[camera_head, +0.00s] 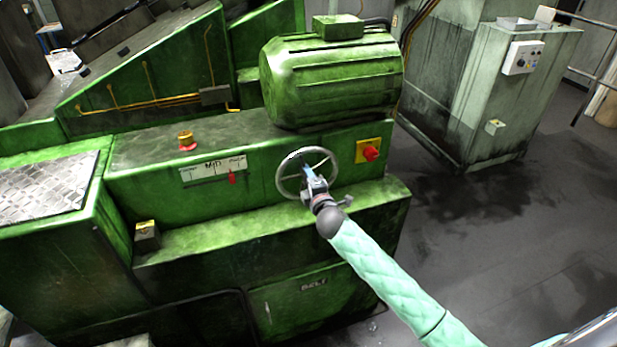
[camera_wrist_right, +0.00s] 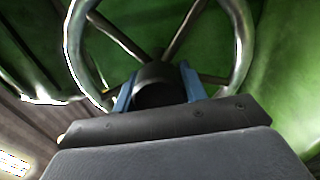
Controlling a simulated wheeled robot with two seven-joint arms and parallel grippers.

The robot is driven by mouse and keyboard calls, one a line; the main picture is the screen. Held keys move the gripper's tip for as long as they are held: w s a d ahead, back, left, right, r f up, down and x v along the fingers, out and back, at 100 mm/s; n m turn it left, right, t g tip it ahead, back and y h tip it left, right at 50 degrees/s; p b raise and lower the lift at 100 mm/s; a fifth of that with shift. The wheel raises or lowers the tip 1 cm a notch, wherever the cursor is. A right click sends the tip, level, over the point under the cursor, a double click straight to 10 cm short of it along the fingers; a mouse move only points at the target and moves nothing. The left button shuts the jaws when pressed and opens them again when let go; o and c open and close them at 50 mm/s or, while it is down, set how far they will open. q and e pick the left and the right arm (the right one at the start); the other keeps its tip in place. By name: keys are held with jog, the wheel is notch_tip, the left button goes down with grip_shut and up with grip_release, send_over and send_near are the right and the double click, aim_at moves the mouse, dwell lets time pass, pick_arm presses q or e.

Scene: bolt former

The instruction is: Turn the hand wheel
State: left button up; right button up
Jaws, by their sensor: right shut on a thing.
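The hand wheel (camera_head: 287,184) is a grey metal ring with spokes on the front of the green machine. In the head view my right gripper (camera_head: 311,177) reaches it from the lower right and covers part of its hub and lower spokes. In the right wrist view the wheel's rim (camera_wrist_right: 240,45) and spokes show large. There the blue fingers of my right gripper (camera_wrist_right: 157,88) stand on both sides of a dark round part in front of the hub, and are shut on it. My left gripper is not in view.
A red switch on a yellow plate (camera_head: 360,152) sits just right of the wheel. A green motor (camera_head: 330,80) is above it, and a green ledge (camera_head: 230,235) runs below. A red-and-yellow button (camera_head: 186,140) is to the left. The floor at right (camera_head: 500,220) is clear.

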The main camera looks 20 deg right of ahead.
jog(key=shift+n, duration=0.7)
jog(key=shift+n+p, duration=0.3)
jog(key=shift+n, duration=0.2)
jog(key=shift+f+n, duration=0.1)
jog(key=shift+n, duration=0.3)
jog(key=o, duration=1.4)
jog(key=shift+s+f, duration=0.1)
jog(key=shift+s, duration=0.15)
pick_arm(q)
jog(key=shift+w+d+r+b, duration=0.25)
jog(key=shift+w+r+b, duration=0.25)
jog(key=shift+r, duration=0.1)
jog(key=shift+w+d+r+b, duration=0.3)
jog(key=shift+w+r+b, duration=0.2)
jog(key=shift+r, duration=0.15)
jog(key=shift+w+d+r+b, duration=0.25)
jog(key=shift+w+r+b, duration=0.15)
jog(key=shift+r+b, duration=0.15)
pick_arm(e)
jog(key=shift+s, duration=3.65)
